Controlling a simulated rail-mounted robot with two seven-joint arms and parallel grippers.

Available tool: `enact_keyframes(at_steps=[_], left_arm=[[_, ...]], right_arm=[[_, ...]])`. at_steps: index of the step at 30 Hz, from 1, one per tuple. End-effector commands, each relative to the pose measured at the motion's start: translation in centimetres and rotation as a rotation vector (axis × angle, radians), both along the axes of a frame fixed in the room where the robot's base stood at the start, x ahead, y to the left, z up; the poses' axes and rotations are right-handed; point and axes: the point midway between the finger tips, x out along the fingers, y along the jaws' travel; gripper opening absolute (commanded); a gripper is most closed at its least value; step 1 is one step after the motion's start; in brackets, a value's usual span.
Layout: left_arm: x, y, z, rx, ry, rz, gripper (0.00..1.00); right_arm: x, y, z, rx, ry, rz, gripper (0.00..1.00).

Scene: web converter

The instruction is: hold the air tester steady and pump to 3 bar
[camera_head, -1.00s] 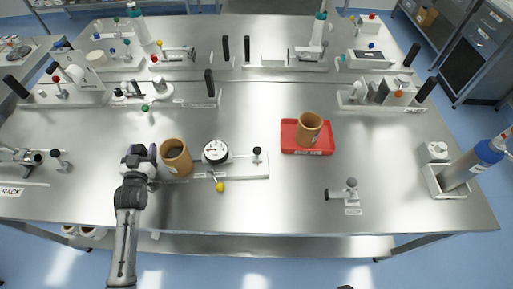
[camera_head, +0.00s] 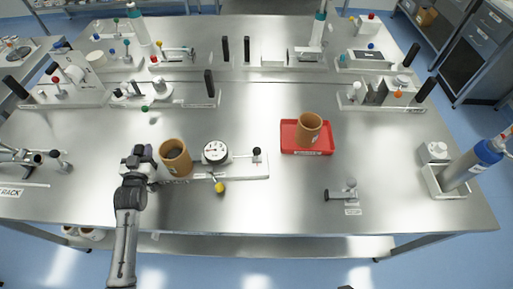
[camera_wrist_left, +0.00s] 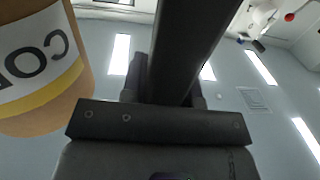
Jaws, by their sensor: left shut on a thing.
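The air tester (camera_head: 240,167) is a white base plate with a round white gauge (camera_head: 215,151), a black-knobbed lever (camera_head: 256,153) on its right and a yellow knob (camera_head: 220,186) at its front. A brown cardboard core (camera_head: 175,160) stands upright at its left end. The gauge figures are too small to read. My left gripper (camera_head: 140,158) is at the tester's left end, beside the core, shut on a part of the tester that its own fingers mostly hide. In the left wrist view the dark fingers are close up, with the labelled core (camera_wrist_left: 40,65) at the left. My right gripper is not in view.
A red tray (camera_head: 317,150) with a second brown core (camera_head: 308,128) lies right of the tester. A small grey valve fixture (camera_head: 345,191) stands near the front edge. A blue-topped cylinder (camera_head: 475,162) stands in a holder at right. Other white fixtures line the back.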

Motion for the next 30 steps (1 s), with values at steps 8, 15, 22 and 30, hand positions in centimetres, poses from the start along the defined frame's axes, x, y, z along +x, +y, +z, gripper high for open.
enact_keyframes(at_steps=[8, 15, 22, 30], left_arm=[[0.1, 0.0, 0.4, -0.008, -0.01, -0.001, 0.0], [0.1, 0.0, 0.1, -0.007, -0.008, 0.0, 0.0], [0.0, 0.0, -0.5, -0.007, -0.003, 0.0, 0.0], [0.0, 0.0, -0.9, -0.006, 0.003, 0.0, 0.0]], right_arm=[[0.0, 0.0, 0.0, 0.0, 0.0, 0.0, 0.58], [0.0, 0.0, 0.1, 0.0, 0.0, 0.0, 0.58], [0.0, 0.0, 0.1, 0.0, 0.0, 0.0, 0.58], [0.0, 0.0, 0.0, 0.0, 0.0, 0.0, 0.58]])
